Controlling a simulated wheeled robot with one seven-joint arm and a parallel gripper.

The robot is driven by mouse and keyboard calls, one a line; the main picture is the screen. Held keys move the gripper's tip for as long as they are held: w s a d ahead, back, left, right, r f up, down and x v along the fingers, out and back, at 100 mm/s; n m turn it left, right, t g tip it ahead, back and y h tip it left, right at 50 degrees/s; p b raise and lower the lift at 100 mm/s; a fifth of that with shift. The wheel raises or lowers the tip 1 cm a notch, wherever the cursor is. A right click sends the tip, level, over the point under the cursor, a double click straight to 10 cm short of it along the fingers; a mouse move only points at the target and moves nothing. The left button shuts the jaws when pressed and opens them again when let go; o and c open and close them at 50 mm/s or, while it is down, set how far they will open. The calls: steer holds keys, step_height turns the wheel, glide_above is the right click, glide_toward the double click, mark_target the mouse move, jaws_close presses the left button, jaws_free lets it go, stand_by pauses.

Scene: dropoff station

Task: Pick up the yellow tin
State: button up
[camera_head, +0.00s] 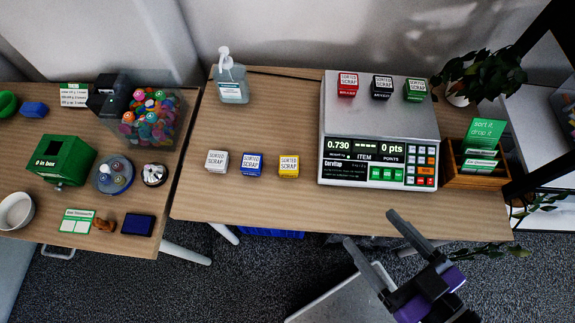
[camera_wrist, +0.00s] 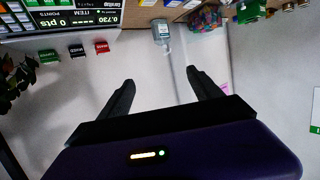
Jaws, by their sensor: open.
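The yellow tin (camera_head: 289,166) is a small box with a white "sorted scrap" label on top. It stands on the wooden table in the head view, at the right end of a row with a white tin (camera_head: 216,161) and a blue tin (camera_head: 252,164). My gripper (camera_head: 371,232) is open and empty, in front of the table's front edge, to the right of and nearer than the yellow tin. In the wrist view the open fingers (camera_wrist: 160,82) have nothing between them. A yellow-edged thing at the wrist view's top edge is too cut off to identify.
A scale (camera_head: 375,130) bears red, black and green tins to the right of the yellow tin. A sanitizer bottle (camera_head: 231,78) stands behind the row. A wooden card box (camera_head: 478,165) and a plant are at the right. Bare table (camera_head: 250,200) lies in front of the row.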

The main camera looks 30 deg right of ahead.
steer(key=shift+o, duration=0.5)
steer(key=w+d+r+t+h, duration=0.1)
steer(key=w+d+t, duration=0.15)
steer(key=w, duration=0.75)
steer(key=w+d+f+n+g+b, duration=0.1)
steer(key=w+d+f, duration=0.15)
steer(key=w, duration=0.45)
steer(key=w+d+f+g, duration=0.15)
steer(key=w+f, duration=0.25)
steer(key=w, duration=0.4)
steer(key=w+d+f+n+g+b, duration=0.1)
steer(key=w+d+f+g, duration=0.15)
steer(key=w, duration=0.45)
steer(key=n+g+y, duration=0.5)
steer(key=n+g, duration=0.5)
glide_above(289, 164)
steer(key=s+d, duration=0.2)
steer(key=d, duration=0.1)
step_height(289, 164, down, 10)
steer(key=shift+w+x, duration=0.15)
steer(key=shift+x, duration=1.75)
steer(key=shift+w+x, duration=0.15)
steer(key=shift+x, duration=1.8)
steer(key=shift+a+r, duration=0.2)
steer(key=c, duration=1.5)
steer(key=shift+c, duration=0.2)
